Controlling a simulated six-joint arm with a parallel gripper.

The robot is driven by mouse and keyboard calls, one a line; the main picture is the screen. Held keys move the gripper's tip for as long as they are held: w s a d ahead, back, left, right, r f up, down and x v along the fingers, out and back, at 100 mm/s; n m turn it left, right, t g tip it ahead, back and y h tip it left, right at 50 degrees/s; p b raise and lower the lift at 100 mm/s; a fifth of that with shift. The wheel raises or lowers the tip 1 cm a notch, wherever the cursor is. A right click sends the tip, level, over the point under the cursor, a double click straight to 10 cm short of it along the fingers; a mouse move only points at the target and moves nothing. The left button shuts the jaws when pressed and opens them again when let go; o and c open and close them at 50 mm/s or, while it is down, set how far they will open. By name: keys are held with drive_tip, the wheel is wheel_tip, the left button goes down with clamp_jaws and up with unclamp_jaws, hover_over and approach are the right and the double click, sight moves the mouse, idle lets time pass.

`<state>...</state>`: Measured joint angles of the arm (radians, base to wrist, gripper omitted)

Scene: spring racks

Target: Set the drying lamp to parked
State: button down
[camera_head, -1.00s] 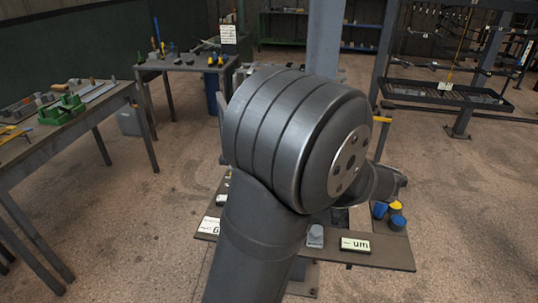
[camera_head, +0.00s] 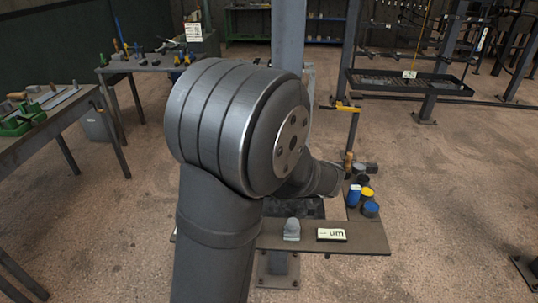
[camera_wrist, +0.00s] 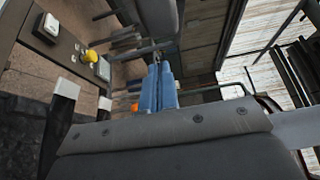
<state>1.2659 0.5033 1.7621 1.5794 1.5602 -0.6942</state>
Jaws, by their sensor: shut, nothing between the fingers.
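My gripper (camera_wrist: 159,70) shows in the wrist view as two blue fingers, shut together with nothing between them. In the head view my arm's large grey joint fills the middle and hides the gripper. I cannot pick out the drying lamp for sure in either view. In the wrist view a dark panel at upper left carries a yellow knob (camera_wrist: 90,55) and a white switch-like piece (camera_wrist: 47,27). The gripper is to the right of them and apart from them. In the head view a yellow-ended bar (camera_head: 348,108) sticks out beside the grey post (camera_head: 288,40).
A narrow bench (camera_head: 370,238) behind my arm holds a small grey block (camera_head: 292,229), a labelled card (camera_head: 331,234) and blue and yellow pots (camera_head: 368,194). Work tables (camera_head: 155,64) stand at left. A rack with a tray (camera_head: 410,84) stands at back right. Open floor lies at right.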

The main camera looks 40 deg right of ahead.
drive_tip(key=shift+w+a, duration=0.35)
drive_tip(key=shift+a, duration=0.35)
drive_tip(key=shift+w+a, duration=0.35)
drive_tip(key=shift+a, duration=0.35)
drive_tip(key=shift+a, duration=0.1)
drive_tip(key=w+a+m+h, duration=0.1)
drive_tip(key=w+a, duration=0.2)
drive_tip(key=a, duration=0.5)
drive_tip(key=w+a+h, duration=0.1)
drive_tip(key=w+a, duration=0.1)
drive_tip(key=a, duration=0.6)
drive_tip(key=w+a, duration=1.1)
drive_tip(key=w, duration=0.1)
drive_tip(key=shift+a+r+t, duration=0.2)
drive_tip(key=shift+r+t, duration=0.05)
drive_tip(key=shift+t, duration=0.05)
